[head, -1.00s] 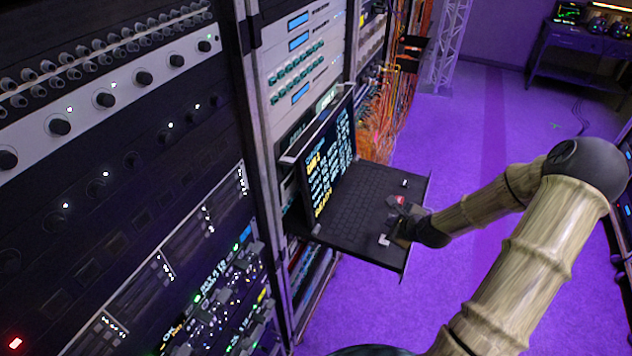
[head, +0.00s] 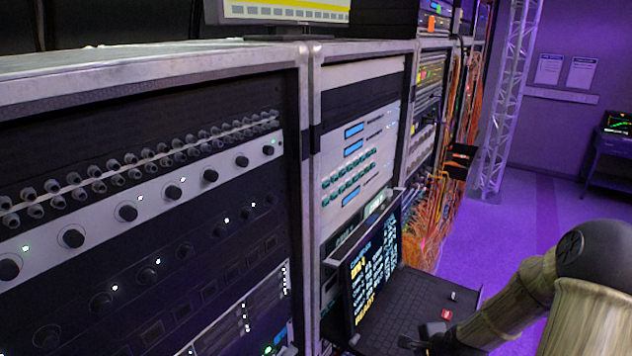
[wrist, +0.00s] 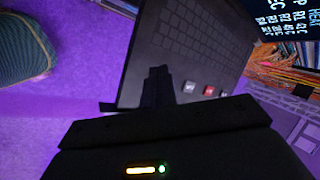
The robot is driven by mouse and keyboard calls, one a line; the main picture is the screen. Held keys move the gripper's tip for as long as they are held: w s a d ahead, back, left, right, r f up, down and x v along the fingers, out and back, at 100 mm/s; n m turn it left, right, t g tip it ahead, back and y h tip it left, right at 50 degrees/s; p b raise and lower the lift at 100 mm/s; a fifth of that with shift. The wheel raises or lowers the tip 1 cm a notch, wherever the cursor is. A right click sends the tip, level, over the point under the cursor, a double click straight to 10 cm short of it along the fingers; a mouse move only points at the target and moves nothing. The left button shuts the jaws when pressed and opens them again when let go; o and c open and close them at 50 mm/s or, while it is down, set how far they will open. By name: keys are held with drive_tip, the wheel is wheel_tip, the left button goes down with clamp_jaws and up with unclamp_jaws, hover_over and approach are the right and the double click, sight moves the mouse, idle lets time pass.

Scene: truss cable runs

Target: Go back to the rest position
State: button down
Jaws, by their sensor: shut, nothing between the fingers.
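My arm reaches in from the right in the head view, with my gripper (head: 425,338) low over the front of the black keyboard tray (head: 408,305). In the wrist view my gripper (wrist: 160,78) shows as dark fingers, shut and empty, over the tray's edge. A red block (head: 447,314) and a white block (head: 452,296) sit on the tray close to the gripper. Whether the fingers touch the tray is unclear.
A raised screen (head: 373,262) with text stands at the tray's back. Equipment racks (head: 150,190) fill the left. Orange cables (head: 440,215) hang beyond the tray, near a lattice truss (head: 505,100). Purple floor (head: 520,215) is open at the right.

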drive_tip(key=s+a+r+n+g+b, duration=0.1)
drive_tip(key=s+a+r+n, duration=0.3)
drive_tip(key=s+n, duration=0.3)
drive_tip(key=s+a+r+n+g+h+b, duration=0.1)
drive_tip(key=s+a+r+n, duration=0.3)
drive_tip(key=n, duration=0.6)
drive_tip(key=s+a+g+b, duration=0.1)
drive_tip(key=s+a, duration=0.1)
drive_tip(key=s, duration=0.1)
drive_tip(key=shift+r, duration=0.35)
